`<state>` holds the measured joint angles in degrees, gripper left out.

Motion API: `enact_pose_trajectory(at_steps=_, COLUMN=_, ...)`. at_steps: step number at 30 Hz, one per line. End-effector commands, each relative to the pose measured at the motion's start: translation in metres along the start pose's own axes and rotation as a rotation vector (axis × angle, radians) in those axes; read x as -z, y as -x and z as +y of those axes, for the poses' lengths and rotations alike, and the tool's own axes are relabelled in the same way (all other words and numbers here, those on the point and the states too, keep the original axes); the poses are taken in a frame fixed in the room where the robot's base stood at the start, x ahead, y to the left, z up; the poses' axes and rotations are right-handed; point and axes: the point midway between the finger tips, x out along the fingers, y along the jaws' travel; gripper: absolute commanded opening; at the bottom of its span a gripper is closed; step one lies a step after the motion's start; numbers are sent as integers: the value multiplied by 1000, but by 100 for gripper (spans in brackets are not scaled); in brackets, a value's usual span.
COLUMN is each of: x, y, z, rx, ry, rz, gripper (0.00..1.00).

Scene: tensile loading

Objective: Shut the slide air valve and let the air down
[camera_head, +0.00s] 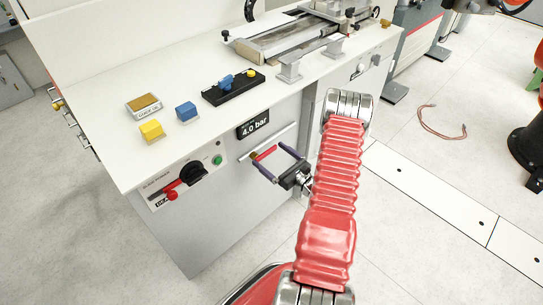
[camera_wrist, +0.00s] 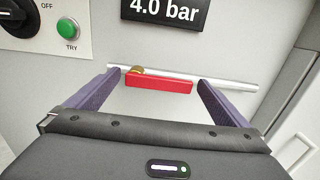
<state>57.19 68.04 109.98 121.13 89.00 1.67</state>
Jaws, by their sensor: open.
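The slide air valve shows as a red bar-shaped slider (camera_wrist: 159,84) with a small brass part at its upper left, on a thin silver pipe (camera_wrist: 225,84) along the cabinet front. A black display above the pipe (camera_wrist: 166,11) reads 4.0 bar. It also shows in the head view (camera_head: 253,123). My gripper (camera_wrist: 150,80) is open, with one purple finger on each side of the red slider and gaps between. In the head view my gripper (camera_head: 266,162) is in front of the pipe, and the slider (camera_head: 264,153) shows between the fingers. Whether the fingers reach the slider's depth is unclear.
A panel with a black rotary switch (camera_head: 192,172), a red handle (camera_head: 171,194) and a green TRY button (camera_wrist: 68,30) is to the left. The bench top (camera_head: 215,140) holds yellow and blue blocks and a black fixture. A coiled hose (camera_head: 445,133) lies on the floor.

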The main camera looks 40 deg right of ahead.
Motion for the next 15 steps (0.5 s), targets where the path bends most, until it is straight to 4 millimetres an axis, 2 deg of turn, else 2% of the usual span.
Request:
enact_pose_trajectory(at_steps=3, x=0, y=-6, z=0, rx=0, ry=-1, rz=0, gripper=100)
enact_pose_trajectory(at_steps=11, x=0, y=-7, z=0, rx=0, ry=-1, rz=0, gripper=100)
enact_pose_trajectory(at_steps=15, x=0, y=-7, z=0, rx=0, ry=-1, rz=0, gripper=92)
